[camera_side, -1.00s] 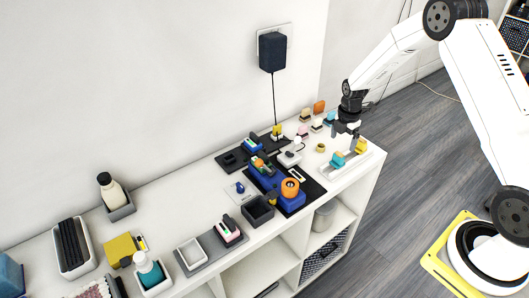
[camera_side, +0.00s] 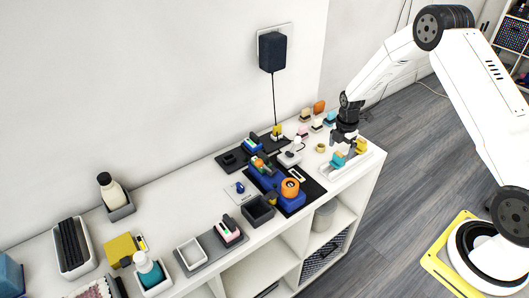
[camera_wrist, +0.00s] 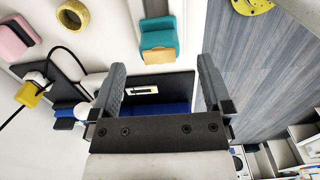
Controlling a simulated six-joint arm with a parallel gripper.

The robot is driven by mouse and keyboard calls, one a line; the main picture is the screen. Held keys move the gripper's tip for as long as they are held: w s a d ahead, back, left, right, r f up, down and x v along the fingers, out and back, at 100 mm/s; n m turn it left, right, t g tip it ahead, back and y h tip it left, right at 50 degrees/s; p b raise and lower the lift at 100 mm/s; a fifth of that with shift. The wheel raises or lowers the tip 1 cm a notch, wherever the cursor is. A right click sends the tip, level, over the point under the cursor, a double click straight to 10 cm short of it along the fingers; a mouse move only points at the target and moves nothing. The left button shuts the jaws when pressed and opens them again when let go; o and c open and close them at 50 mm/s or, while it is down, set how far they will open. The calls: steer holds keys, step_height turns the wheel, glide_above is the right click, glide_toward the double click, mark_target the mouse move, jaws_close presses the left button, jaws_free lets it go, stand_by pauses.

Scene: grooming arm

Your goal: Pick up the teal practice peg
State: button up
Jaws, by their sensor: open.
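The teal practice peg (camera_side: 338,160) stands in the white tray (camera_side: 332,174) at the right end of the shelf top. In the wrist view the teal peg (camera_wrist: 160,32) shows at the top middle, with a tan block part at its lower edge. My gripper (camera_side: 343,146) is just above and beside the teal peg in the side view. In the wrist view my gripper (camera_wrist: 159,75) is open and empty, and the peg appears beyond the fingertips, between their lines. I cannot tell the exact gap.
A yellow ring (camera_side: 320,148) and several coloured blocks sit behind. A dark mat with a blue and orange device (camera_side: 291,188) lies to the left. The shelf's edge is close on the right.

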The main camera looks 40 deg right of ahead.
mark_target(339, 154)
steer(key=shift+f, duration=2.1)
steer(key=c, duration=1.3)
steer(key=shift+r, duration=0.15)
steer(key=shift+r, duration=0.8)
steer(key=shift+s+a+r, duration=0.65)
steer(key=shift+s+r, duration=1.2)
steer(key=shift+s, duration=0.35)
steer(key=shift+s+a+r, duration=0.7)
steer(key=shift+s+r, duration=1.2)
steer(key=shift+s, duration=0.35)
steer(key=shift+s+a+r, duration=0.65)
steer(key=shift+s+r, duration=1.2)
steer(key=shift+s, duration=0.35)
